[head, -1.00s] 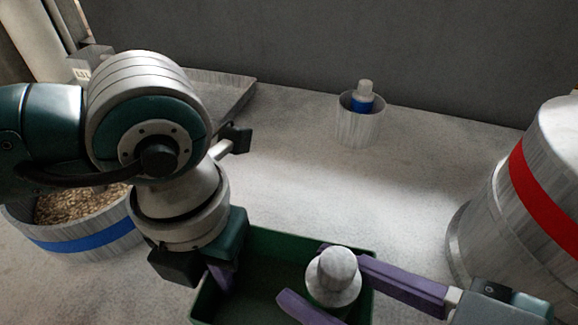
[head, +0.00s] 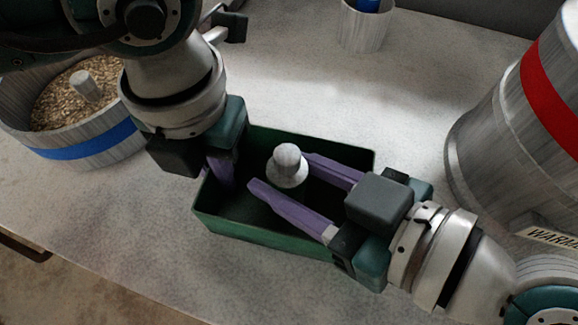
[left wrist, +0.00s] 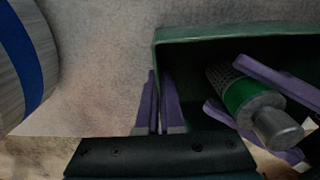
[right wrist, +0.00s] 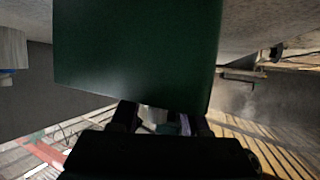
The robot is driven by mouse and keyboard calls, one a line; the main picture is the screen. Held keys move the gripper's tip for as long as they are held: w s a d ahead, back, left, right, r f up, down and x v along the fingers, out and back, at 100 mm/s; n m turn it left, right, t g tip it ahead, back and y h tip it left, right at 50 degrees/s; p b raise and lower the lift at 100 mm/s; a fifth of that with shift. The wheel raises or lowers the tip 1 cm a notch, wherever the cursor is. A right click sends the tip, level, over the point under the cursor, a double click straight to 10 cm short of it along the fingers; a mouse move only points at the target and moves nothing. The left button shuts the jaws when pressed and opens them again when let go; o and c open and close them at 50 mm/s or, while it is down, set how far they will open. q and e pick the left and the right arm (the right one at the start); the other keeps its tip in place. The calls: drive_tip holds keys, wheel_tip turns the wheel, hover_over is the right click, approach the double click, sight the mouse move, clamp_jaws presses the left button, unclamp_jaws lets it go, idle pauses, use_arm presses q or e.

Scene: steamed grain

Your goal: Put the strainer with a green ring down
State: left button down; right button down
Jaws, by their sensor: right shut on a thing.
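The strainer (head: 288,164), with a pale knobbed top, is in the dark green box (head: 262,233). In the left wrist view the strainer shows a mesh body and a green ring (left wrist: 238,94). My right gripper (head: 280,177) has its purple fingers on either side of the strainer and is shut on it. The strainer's lower end is hidden in the head view, so I cannot tell whether it touches the box floor. My left gripper (left wrist: 160,78) is at the box's left wall, its purple fingers close together with nothing clearly between them.
A pot of grain with a blue band (head: 85,147) stands left of the box. A large metal vessel with a red band (head: 548,105) stands at the right. A small grey cup (head: 362,28) holds a blue item at the back. The counter between is clear.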

drive_tip(key=shift+f, duration=0.15)
drive_tip(key=shift+c, duration=2)
unclamp_jaws()
drive_tip(key=v, duration=1.2)
drive_tip(key=shift+r, duration=0.2)
use_arm(q)
drive_tip(key=c, duration=1)
unclamp_jaws()
wheel_tip(320, 180, up, 12)
drive_tip(key=shift+r, duration=0.1)
